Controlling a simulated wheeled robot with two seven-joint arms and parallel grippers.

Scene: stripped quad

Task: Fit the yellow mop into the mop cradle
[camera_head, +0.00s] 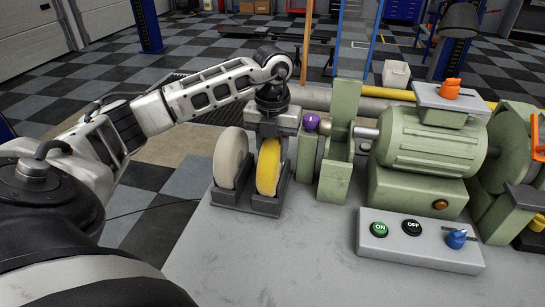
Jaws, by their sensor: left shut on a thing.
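The yellow mop (268,168) is a thick upright disc in the right slot of the dark grey mop cradle (228,199), on the left end of the grey bench. Its lower edge is between the cradle's walls; I cannot tell whether it touches the bottom. A whitish mop (230,158) stands in the left slot beside it. My left gripper (272,136) points down from above and is shut on the top of the yellow mop. The fingertips are partly hidden. My right gripper is not in view.
A green grinding machine (428,145) fills the bench's right side, with a purple knob (311,122) close to the cradle. A control box (420,242) with ON and OFF buttons sits in front. The bench top (270,255) before the cradle is clear.

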